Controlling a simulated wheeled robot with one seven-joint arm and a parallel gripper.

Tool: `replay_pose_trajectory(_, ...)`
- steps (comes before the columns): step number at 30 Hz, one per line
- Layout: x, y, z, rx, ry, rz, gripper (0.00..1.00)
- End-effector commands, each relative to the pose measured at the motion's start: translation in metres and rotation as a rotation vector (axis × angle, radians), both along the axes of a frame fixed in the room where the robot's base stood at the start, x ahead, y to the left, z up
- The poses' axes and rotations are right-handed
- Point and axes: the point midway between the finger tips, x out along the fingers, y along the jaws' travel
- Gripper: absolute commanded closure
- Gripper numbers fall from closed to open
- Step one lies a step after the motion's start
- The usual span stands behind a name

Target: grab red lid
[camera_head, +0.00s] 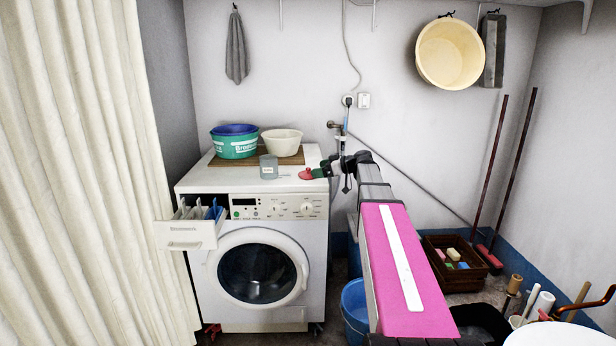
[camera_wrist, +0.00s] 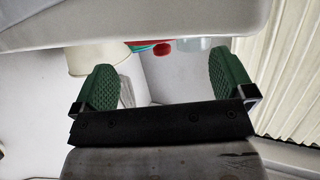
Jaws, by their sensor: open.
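The red lid (camera_head: 306,174) lies on the white top of the washing machine (camera_head: 262,182), near its right front part. In the wrist view, my gripper (camera_wrist: 168,86) is open and empty. The lid (camera_wrist: 163,48) shows small and red beyond the fingers, in line with the gap between them. Whether a finger touches the lid cannot be told.
A clear glass jar (camera_head: 268,167) stands just left of the lid. A teal tub (camera_head: 234,145) and a cream tub (camera_head: 283,142) stand behind on a wooden board (camera_head: 259,160). The detergent drawer (camera_head: 187,231) is pulled out. A hose and tap (camera_head: 336,126) are on the wall.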

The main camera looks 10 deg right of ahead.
Motion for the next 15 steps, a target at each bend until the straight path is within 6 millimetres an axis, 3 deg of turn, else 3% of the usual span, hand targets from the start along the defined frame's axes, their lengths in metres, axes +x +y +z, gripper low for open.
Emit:
replay_pose_trajectory(9,0.019,0.033,-0.014,-0.001,0.001,0.002,0.00)
replay_pose_trajectory(15,0.023,0.041,-0.016,-0.001,0.000,0.000,0.00)
